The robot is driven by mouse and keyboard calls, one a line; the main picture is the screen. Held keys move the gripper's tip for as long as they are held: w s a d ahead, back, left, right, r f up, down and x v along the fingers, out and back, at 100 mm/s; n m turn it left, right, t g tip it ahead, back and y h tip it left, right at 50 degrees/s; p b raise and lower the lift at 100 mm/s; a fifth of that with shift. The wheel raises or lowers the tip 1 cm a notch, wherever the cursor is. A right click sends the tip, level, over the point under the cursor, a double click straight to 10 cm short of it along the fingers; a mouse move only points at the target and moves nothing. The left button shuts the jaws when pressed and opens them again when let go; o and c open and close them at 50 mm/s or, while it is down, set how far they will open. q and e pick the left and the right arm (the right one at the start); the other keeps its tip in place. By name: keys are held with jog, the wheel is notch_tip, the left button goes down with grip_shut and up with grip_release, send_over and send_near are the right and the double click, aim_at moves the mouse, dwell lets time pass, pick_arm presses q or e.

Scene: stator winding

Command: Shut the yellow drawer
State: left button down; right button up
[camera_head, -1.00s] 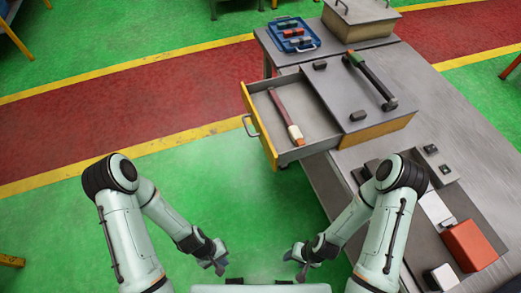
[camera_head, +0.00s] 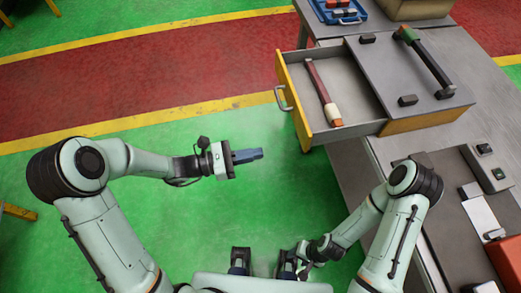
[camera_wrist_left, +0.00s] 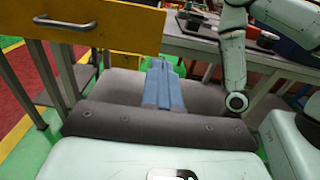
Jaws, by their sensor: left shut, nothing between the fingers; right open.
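The yellow drawer (camera_head: 294,104) is pulled out to the left from a grey-topped box on the table. Its grey handle (camera_head: 282,98) is on the outer face. A tool with a dark red shaft and pale end (camera_head: 323,95) lies inside. My left gripper (camera_head: 262,155) is shut and empty, left of and below the drawer front, apart from it. In the left wrist view its blue fingers (camera_wrist_left: 161,86) are together, and the yellow front with its handle (camera_wrist_left: 66,24) is at upper left. My right gripper (camera_head: 294,267) is open, low near my base, away from the drawer.
The table (camera_head: 352,176) extends to the right. A bar-like handle (camera_head: 425,60) and small dark blocks sit on the box top. A blue tray (camera_head: 338,14) is at the back. The green floor left of the drawer is clear.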

aim_at(306, 145)
pick_arm(q)
jog(key=x, duration=1.2)
jog(key=shift+p, duration=0.4)
jog(key=shift+f, duration=0.1)
pick_arm(e)
jog(key=shift+w+r, duration=0.15)
jog(key=shift+r, duration=0.3)
